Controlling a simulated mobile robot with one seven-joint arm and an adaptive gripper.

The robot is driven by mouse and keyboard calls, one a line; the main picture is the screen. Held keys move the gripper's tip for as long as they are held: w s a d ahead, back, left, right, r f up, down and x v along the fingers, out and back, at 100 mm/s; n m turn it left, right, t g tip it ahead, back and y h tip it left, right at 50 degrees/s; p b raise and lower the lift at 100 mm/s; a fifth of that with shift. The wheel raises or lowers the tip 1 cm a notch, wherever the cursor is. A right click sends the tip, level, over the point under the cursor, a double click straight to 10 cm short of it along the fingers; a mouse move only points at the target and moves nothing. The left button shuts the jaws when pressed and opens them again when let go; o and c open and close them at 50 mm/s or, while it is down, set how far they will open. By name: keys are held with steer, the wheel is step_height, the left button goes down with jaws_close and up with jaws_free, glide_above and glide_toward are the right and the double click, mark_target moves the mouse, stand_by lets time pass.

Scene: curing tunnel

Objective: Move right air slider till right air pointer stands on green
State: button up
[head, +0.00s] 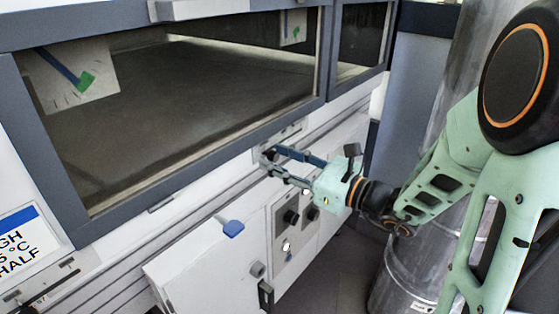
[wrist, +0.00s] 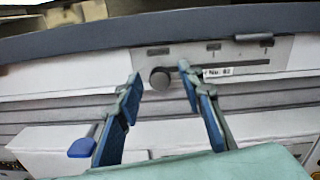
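The right air slider's light plate (wrist: 245,62) runs along the front ledge, with a dark slot and a small number label. Its round dark knob (wrist: 160,78) is at the left part of the slot, between my open fingertips in the wrist view. My gripper (wrist: 157,82) has blue-padded fingers on both sides of the knob, with visible gaps; I cannot tell the depth. In the head view my gripper (head: 268,168) reaches the plate and hides the knob.
Another dial (head: 75,75) with a blue pointer at green is behind the left glass. A blue-topped handle (head: 233,228) sticks out below the ledge. A control panel with dark knobs (head: 291,217) is below my gripper. A metal column (head: 410,270) stands at right.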

mark_target(274, 147)
jaws_close()
stand_by(0.3)
steer(key=shift+d, duration=0.1)
steer(key=w+d, duration=0.2)
steer(key=w, duration=0.1)
steer(key=shift+p, duration=0.3)
jaws_free()
steer(key=shift+s, duration=0.1)
steer(key=v, duration=1.2)
